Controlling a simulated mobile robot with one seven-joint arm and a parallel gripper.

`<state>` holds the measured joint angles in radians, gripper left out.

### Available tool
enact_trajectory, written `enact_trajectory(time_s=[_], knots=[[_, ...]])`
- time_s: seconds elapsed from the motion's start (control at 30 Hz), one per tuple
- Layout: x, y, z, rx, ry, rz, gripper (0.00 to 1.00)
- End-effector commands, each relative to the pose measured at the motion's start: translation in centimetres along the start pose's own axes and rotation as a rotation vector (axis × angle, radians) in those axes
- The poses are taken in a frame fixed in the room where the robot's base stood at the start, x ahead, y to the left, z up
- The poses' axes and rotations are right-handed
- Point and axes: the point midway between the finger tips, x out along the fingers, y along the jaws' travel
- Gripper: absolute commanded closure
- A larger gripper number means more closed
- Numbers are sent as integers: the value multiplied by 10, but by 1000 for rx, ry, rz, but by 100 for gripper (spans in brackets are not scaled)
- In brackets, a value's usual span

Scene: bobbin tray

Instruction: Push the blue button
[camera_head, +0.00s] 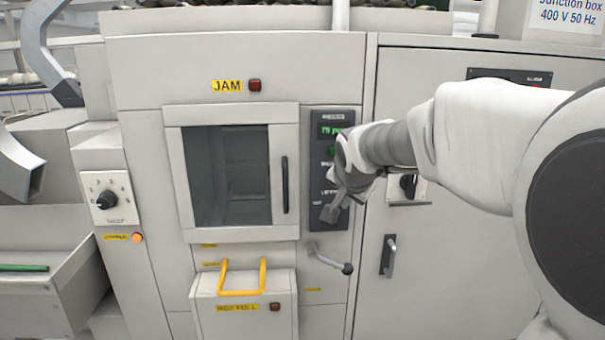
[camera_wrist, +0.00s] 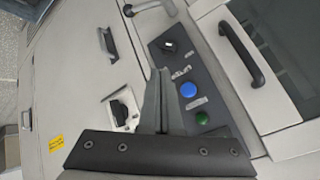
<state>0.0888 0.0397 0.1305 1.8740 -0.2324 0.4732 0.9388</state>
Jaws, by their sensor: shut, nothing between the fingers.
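The blue button (camera_wrist: 188,90) is round and sits on a dark control panel (camera_wrist: 215,85), between a green button (camera_wrist: 202,118) and a black knob (camera_wrist: 168,47). My gripper (camera_wrist: 160,74) is shut and empty. In the wrist view its fingertips are just left of the blue button and cover none of it; I cannot tell how far they are from the panel face. In the head view my gripper (camera_head: 329,213) is in front of the lower part of the control panel (camera_head: 320,175) and the blue button is hidden.
A windowed door with a black handle (camera_head: 285,184) is left of the panel. A lever with a dark knob (camera_head: 347,268) sticks out below it. A switch (camera_head: 407,186) and a cabinet door handle (camera_head: 389,255) are to the right. A yellow-handled drawer (camera_head: 241,292) is lower left.

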Motion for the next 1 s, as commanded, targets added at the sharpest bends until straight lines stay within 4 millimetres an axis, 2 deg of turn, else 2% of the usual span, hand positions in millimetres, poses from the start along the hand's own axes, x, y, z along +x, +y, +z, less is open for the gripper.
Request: enact_trajectory(time_s=[0.67, 1.0], knots=[[6, -6, -6, 11, 2, -4, 100], [34, -29, -30, 12, 0, -4, 100]])
